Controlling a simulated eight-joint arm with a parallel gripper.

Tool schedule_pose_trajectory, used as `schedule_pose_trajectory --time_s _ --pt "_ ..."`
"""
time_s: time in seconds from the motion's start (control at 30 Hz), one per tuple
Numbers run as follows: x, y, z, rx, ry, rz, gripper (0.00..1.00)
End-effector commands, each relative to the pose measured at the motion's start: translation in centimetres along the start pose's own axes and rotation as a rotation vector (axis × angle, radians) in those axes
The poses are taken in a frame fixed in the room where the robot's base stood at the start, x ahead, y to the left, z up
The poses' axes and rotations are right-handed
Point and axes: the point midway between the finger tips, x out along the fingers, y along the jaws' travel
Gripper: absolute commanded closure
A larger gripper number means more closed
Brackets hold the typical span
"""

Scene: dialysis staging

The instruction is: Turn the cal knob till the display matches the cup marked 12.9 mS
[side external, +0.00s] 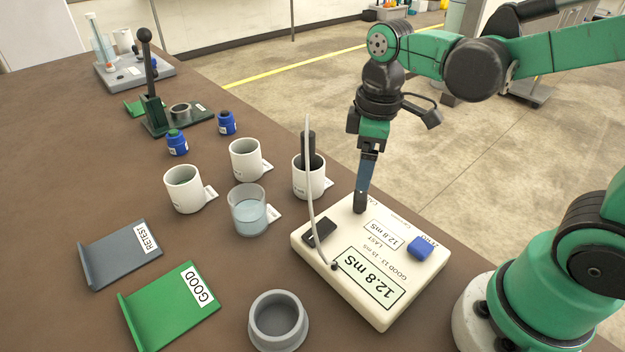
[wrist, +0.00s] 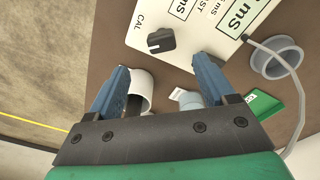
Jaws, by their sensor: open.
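The white meter (side external: 345,212) has a main display (side external: 368,278) reading 12.8 mS and a smaller LAST display (side external: 385,235) also reading 12.8 mS. The black cal knob (wrist: 160,40) shows in the wrist view beside the word CAL. A white cup (side external: 308,183) holds a dark probe. Cup labels are unreadable.
A blue button (side external: 422,246) and a dark block (side external: 319,232) are on the meter. A pale cable (side external: 311,200) arches over it. Other white cups (side external: 184,190), a glass beaker (side external: 249,212), a grey bowl (side external: 278,320), a green GOOD tray (side external: 165,315) and a grey RETEST tray (side external: 115,258) stand left.

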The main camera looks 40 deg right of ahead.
Motion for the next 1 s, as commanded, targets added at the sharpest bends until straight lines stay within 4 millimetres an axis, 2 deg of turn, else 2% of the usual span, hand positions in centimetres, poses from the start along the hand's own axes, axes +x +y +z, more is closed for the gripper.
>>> schedule_pose_trajectory --time_s 0.23,0.6,1.0 --pt "1.3 0.0 -0.1 -0.072 -0.051 -0.038 0.24" --pt "5.2 -0.1 0.1 -0.068 -0.049 -0.034 0.24" --pt "5.9 -0.2 0.2 -0.067 -0.048 -0.034 0.24"
